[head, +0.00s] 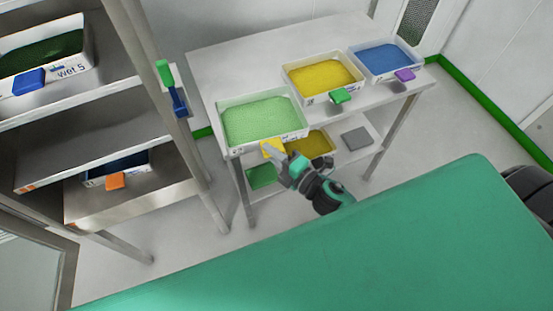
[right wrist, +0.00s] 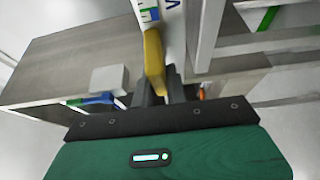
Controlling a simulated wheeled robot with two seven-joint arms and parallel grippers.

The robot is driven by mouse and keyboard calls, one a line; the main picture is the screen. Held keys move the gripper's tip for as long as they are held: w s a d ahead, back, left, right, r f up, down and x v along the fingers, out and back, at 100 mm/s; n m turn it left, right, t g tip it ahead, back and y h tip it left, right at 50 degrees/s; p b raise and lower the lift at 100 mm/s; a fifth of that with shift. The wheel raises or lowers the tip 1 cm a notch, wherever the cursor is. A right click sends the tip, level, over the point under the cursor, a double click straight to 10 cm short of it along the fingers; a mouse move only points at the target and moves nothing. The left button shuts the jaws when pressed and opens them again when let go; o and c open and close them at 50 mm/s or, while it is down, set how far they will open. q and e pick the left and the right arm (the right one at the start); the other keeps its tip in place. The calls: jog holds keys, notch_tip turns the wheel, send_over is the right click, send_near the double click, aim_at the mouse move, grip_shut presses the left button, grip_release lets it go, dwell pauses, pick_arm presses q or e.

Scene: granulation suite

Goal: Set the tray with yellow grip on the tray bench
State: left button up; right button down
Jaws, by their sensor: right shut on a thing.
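The tray with the yellow grip is a white tray (head: 228,146) filled with light green granules, at the left end of the tray bench (head: 205,62). Its yellow grip (head: 271,148) points out past the bench's front edge. My right gripper (head: 281,157) is shut on this grip. In the right wrist view the yellow grip (right wrist: 153,60) stands between the fingers (right wrist: 155,92), with the tray's white labelled front (right wrist: 172,25) beyond it. I cannot tell whether the tray's underside touches the bench top. My left gripper is not in view.
On the bench, right of the held tray, stand a yellow-filled tray with a green grip (head: 340,95) and a blue-filled tray with a purple grip (head: 405,75). More trays lie on its lower shelf. A rack (head: 165,205) with trays stands left. The bench's back left is bare.

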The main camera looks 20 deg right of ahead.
aim_at(257, 128)
jog(key=w, duration=0.6)
jog(key=shift+a+r+p, duration=0.1)
jog(key=shift+a+p, duration=0.05)
jog(key=shift+p, duration=0.2)
jog(key=w, duration=0.6)
jog(key=shift+a, duration=0.1)
jog(key=shift+f+b, duration=0.9)
jog(key=shift+f, duration=0.2)
jog(key=c, duration=1.3)
grip_release()
jog(key=shift+f, duration=0.1)
